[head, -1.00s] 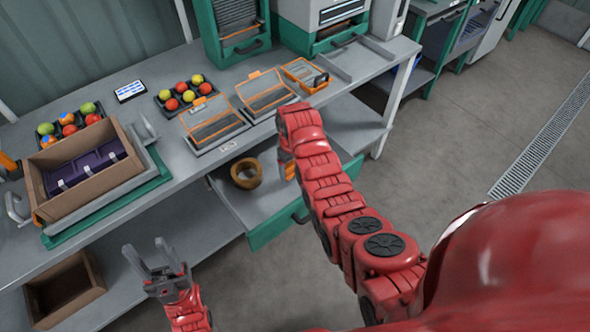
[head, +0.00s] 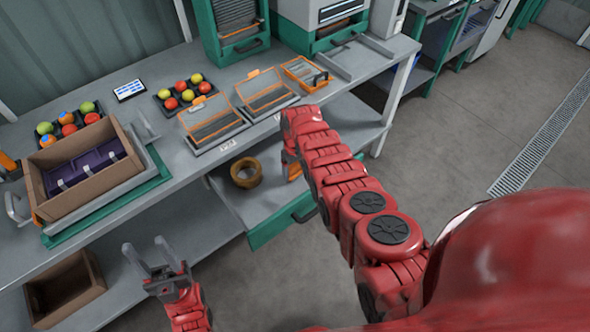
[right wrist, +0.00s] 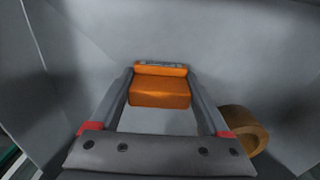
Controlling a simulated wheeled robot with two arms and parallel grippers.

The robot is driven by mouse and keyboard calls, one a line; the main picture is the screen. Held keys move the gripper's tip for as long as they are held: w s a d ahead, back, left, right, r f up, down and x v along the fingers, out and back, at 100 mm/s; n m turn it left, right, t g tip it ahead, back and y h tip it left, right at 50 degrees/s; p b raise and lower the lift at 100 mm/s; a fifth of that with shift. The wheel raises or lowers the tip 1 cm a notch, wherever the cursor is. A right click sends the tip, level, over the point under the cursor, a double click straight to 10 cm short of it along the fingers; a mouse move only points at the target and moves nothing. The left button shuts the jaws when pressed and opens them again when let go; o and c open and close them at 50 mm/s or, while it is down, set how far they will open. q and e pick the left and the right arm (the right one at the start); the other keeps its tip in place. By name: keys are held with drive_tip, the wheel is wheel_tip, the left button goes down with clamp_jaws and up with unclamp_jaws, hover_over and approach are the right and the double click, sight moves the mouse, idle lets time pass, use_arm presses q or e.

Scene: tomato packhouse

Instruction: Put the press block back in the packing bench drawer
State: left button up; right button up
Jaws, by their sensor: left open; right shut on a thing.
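The orange press block (right wrist: 160,92) is between the fingers of my right gripper (right wrist: 160,75), which is shut on it. In the head view only a bit of the block (head: 294,172) shows below my red right arm, which hides most of that gripper. The block is over the inside of the open packing bench drawer (head: 229,196), which has a grey interior and a green front. I cannot tell whether the block touches the drawer floor. My left gripper (head: 143,246) is open and empty, in front of the bench at lower left.
A brown tape roll (head: 246,172) lies in the drawer, left of the block; in the right wrist view it (right wrist: 250,128) is at right. On the bench stand a cardboard box (head: 88,196), tomato trays and orange-edged cases. An empty brown crate (head: 67,290) sits below.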

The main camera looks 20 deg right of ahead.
sight(295, 166)
drive_tip(key=shift+f, duration=0.15)
drive_tip(key=o, duration=1)
drive_tip(key=shift+c, duration=0.2)
drive_tip(key=shift+r, duration=0.35)
drive_tip(key=shift+w+r+p, duration=0.15)
drive_tip(key=shift+r+p, duration=0.2)
drive_tip(key=shift+r, duration=0.15)
drive_tip(key=shift+r+p, duration=0.4)
drive_tip(key=shift+r, duration=0.55)
wheel_tip(295, 166, up, 9)
drive_tip(key=shift+f+b, duration=0.1)
drive_tip(key=shift+b, duration=0.9)
